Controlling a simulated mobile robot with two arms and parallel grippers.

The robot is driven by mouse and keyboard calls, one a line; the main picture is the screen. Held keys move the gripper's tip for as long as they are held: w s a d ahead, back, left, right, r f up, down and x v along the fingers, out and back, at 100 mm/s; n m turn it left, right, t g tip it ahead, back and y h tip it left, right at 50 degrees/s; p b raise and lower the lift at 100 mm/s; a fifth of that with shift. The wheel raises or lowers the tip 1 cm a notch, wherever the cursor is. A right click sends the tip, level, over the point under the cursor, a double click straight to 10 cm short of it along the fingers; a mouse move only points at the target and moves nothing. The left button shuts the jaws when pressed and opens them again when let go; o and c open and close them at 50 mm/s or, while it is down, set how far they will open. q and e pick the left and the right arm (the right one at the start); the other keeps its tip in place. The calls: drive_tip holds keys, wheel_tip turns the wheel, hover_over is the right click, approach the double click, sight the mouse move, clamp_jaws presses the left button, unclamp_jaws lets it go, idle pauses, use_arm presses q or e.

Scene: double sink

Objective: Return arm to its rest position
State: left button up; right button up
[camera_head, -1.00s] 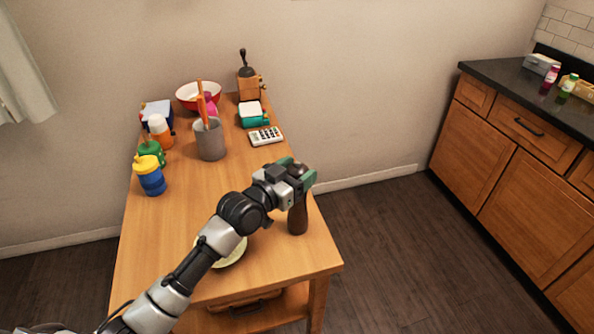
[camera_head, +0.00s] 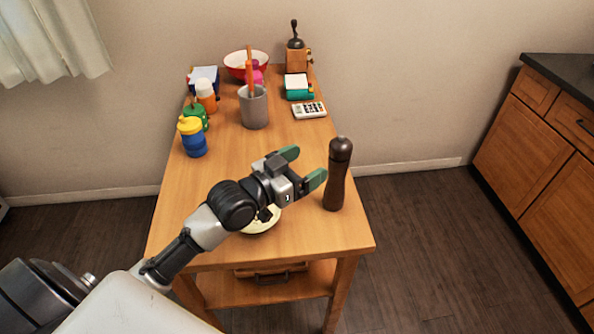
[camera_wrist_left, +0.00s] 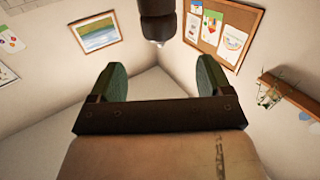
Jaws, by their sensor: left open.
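My left arm comes in from the lower left of the head view. Its left gripper (camera_head: 306,167) is open and empty above the table's front part, with green-padded fingers apart. A dark brown pepper mill (camera_head: 338,175) stands upright on the table just right of the fingertips, with a small gap. In the left wrist view, the two green fingers (camera_wrist_left: 161,82) are spread with nothing between them. A dark object (camera_wrist_left: 157,20), which looks like the mill, shows at the top beyond them. My right gripper is not in view.
The wooden table (camera_head: 225,165) holds a pale plate (camera_head: 262,226) partly hidden under my arm. Farther back stand a grey utensil holder (camera_head: 254,108), a calculator (camera_head: 309,110), a coffee grinder (camera_head: 298,55), a red bowl (camera_head: 236,60) and a blue-yellow cup (camera_head: 193,140). A counter (camera_head: 545,130) is at right.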

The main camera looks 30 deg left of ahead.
use_arm(q)
drive_tip(key=shift+v, duration=0.95)
drive_tip(key=shift+f, duration=0.1)
drive_tip(key=s+d+f+n+g+y, duration=0.15)
drive_tip(key=s+f+g+y, duration=0.25)
drive_tip(key=s+f+g, duration=0.6)
drive_tip(key=s+f+n+g+y, duration=0.25)
drive_tip(key=s+f, duration=0.55)
drive_tip(key=s, duration=0.5)
wheel_tip(320, 180, down, 25)
drive_tip(key=m+g, duration=0.1)
drive_tip(key=g, duration=0.1)
drive_tip(key=s+a+f+y, duration=0.1)
drive_tip(key=s+a+f, duration=0.1)
drive_tip(key=s+f, duration=1.4)
drive_tip(key=shift+s+a+g, duration=0.35)
drive_tip(key=shift+s+g, duration=0.1)
drive_tip(key=shift+s, duration=0.2)
drive_tip(key=shift+f, duration=0.15)
